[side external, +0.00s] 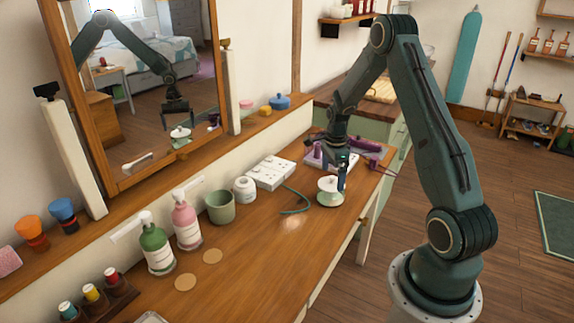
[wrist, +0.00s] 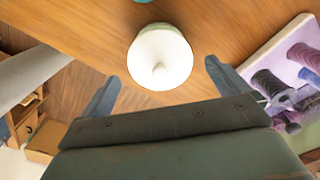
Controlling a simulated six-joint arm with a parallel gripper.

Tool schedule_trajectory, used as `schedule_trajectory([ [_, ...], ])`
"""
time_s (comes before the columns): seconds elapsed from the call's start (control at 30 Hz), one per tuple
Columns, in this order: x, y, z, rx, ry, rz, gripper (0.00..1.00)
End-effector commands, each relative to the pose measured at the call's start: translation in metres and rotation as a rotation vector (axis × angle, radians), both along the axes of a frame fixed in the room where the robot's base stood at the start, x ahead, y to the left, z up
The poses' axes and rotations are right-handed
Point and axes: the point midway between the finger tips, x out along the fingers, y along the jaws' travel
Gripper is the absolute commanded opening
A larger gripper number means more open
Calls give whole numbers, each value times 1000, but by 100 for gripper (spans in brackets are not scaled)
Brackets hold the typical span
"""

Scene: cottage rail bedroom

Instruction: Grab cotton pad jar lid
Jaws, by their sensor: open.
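The cotton pad jar lid (wrist: 160,55) is a round cream-white disc with a small knob at its centre. In the side view the lid (side external: 329,184) sits on top of a low green jar (side external: 330,199) on the wooden table. My gripper (side external: 346,172) is at the lid, close above the table. In the wrist view my gripper (wrist: 158,82) is open, with one finger to the left of the lid and one to the right. There is a gap between each finger and the lid. Most of the jar is hidden under the lid in the wrist view.
A tray with purple rollers (wrist: 285,70) lies right of the lid in the wrist view. A white box (side external: 270,173), a small white jar (side external: 244,188), a green cup (side external: 220,207) and pump bottles (side external: 186,222) stand left. A teal cord (side external: 297,203) lies near the jar.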

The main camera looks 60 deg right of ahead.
Motion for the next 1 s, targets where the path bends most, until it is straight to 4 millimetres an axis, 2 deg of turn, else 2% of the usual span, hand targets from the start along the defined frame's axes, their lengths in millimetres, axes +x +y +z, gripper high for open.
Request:
schedule_trajectory([
  [0.2, 0, 0, -16, 0, 0, 0, 100],
  [0.7, 0, 0, -17, 0, 0, 0, 100],
  [0.77, 0, 0, -16, 0, 0, 0, 90],
  [0.9, 0, 0, -16, 0, 0, 0, 63],
  [0.93, 0, 0, -16, 0, 0, 0, 59],
  [1.0, 0, 0, -16, 0, 0, 0, 59],
])
